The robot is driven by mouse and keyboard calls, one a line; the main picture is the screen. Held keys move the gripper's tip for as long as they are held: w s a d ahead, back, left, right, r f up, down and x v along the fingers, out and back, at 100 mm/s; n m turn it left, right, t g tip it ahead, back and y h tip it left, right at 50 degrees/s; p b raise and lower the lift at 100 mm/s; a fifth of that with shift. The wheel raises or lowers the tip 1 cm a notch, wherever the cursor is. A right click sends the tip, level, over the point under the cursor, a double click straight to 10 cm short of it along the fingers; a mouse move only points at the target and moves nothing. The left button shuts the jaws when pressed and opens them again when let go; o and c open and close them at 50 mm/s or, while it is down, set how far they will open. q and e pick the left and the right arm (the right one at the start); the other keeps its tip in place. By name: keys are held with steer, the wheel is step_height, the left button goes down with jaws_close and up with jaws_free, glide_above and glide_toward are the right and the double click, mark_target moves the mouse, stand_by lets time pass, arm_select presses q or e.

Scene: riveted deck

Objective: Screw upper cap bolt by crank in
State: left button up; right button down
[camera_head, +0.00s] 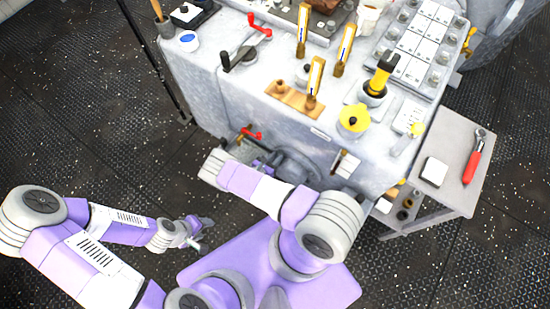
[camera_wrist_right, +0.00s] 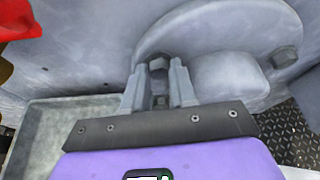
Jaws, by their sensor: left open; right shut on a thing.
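My right gripper (camera_wrist_right: 158,85) has its grey fingers shut around a small grey hex-headed bolt (camera_wrist_right: 158,63) at the edge of a round grey cap (camera_wrist_right: 220,35) in the right wrist view. The bolt's lower part is hidden between the fingers. A second hex bolt (camera_wrist_right: 285,57) sits at the cap's right side. In the head view the cap (camera_head: 295,170) is on the front of the grey machine, and my right arm largely covers the gripper and the held bolt. My left gripper (camera_head: 207,231) is open, low over the floor, well away from the machine.
A red handle (camera_head: 250,133) sticks out left of the cap; red also shows in the wrist view (camera_wrist_right: 18,20). A grey tray (camera_wrist_right: 55,130) lies below left. The machine top holds a crank (camera_head: 240,58) with a red grip and several yellow-handled tools. A side table (camera_head: 455,140) carries a red-handled wrench (camera_head: 473,160).

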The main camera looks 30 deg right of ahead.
steer(key=c, duration=0.9)
jaws_free()
steer(key=shift+s, duration=0.1)
steer(key=shift+f, duration=0.1)
